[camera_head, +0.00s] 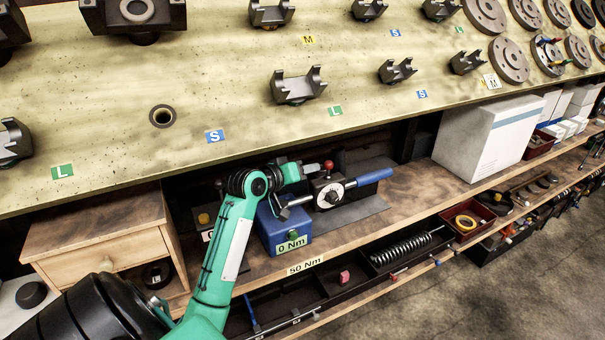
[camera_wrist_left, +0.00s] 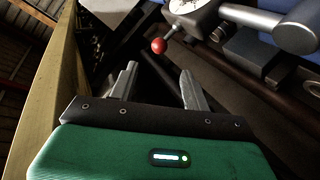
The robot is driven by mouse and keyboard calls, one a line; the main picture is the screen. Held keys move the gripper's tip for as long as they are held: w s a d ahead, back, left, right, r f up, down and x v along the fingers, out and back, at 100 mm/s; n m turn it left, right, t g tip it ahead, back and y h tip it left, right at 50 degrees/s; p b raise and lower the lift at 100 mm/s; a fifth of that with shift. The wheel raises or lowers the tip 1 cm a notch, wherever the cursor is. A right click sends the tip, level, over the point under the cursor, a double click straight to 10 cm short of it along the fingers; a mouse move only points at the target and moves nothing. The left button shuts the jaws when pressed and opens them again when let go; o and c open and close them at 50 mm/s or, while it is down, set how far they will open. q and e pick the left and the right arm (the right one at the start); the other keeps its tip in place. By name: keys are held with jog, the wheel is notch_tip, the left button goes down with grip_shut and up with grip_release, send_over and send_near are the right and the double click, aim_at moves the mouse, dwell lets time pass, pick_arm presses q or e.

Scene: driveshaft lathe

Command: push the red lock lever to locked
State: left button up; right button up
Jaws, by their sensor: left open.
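The red ball knob of the lock lever (camera_head: 328,164) stands above a dark device with a round dial (camera_head: 329,192) and a blue handle (camera_head: 374,176) on the shelf. In the left wrist view the red knob (camera_wrist_left: 158,46) sits beyond the fingertips, between their lines, on a thin metal stem leading to the pale dial. My left gripper (camera_head: 311,169) is just left of the knob in the head view. Its two fingers (camera_wrist_left: 159,83) are spread with nothing between them. Contact with the knob is not visible. My right gripper is out of view.
A blue box labelled 0 Nm (camera_head: 285,232) stands below my left wrist. The overhanging bench (camera_head: 240,100) is close above the shelf. A wooden drawer box (camera_head: 105,245) is at left and a white box (camera_head: 486,140) at right. Trays with a spring (camera_head: 400,249) lie below.

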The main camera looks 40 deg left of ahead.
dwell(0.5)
pick_arm(q)
jog(key=s+d+f+m+g, duration=0.55)
jog(key=s+d+f, duration=0.9)
jog(key=f, duration=0.35)
jog(key=s+d+f+m+g, duration=0.25)
jog(key=s+d, duration=0.25)
jog(key=s, duration=0.4)
jog(key=s+d+f+m+g, duration=0.1)
jog(key=s+d+f+g, duration=0.2)
jog(key=s+d, duration=0.45)
notch_tip(320, 180, down, 32)
jog(key=s+a+g, duration=0.1)
jog(key=s+a, duration=0.1)
jog(key=s, duration=0.1)
jog(key=s+a+f+g, duration=0.1)
jog(key=s+a+f, duration=0.2)
jog(key=s+f, duration=1.5)
jog(key=shift+f, duration=0.15)
